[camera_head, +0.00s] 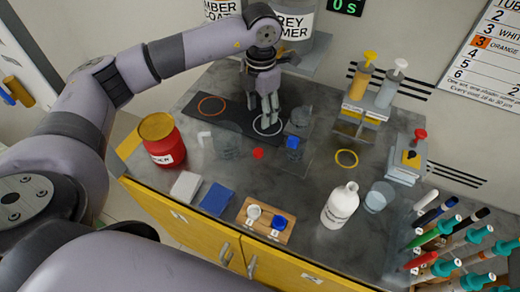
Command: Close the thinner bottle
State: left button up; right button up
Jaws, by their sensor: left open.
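A white bottle (337,208) with a printed label too small to read surely stands upright near the front edge of the dark bench. I cannot tell for certain whether its narrow neck is open. A small wooden board (264,230) to its left holds a white round cap-like piece (253,212) and a blue one (279,222). My left gripper (268,117) is open, fingers down, over the white ring mark at the back of the bench, well away from the bottle and board. My right gripper is not in view.
A red can (163,144) with a yellow top stands at the left. Blue (216,199) and pale (186,186) pads lie near the front. A clear cup (378,197) is right of the bottle. Pump bottles (360,82) stand behind; several tubes and markers crowd the right.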

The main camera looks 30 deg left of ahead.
pick_arm(q)
jog(key=p, duration=0.3)
send_over(258, 152)
jog(key=f, duration=1.1)
jog(key=shift+d+f, duration=0.25)
jog(key=shift+d, duration=0.1)
jog(key=shift+f, duration=0.3)
jog(key=shift+a+f+p, duration=0.1)
jog(key=shift+f+p, duration=0.2)
jog(key=shift+p, duration=0.2)
jog(key=f, duration=0.1)
jog(key=f+p, duration=0.1)
jog(key=f, duration=0.1)
jog(key=shift+a+f, duration=0.25)
jog(key=shift+f, duration=0.05)
jog(key=shift+w+f, duration=0.1)
jog(key=shift+f, duration=0.4)
jog(key=shift+c, duration=0.4)
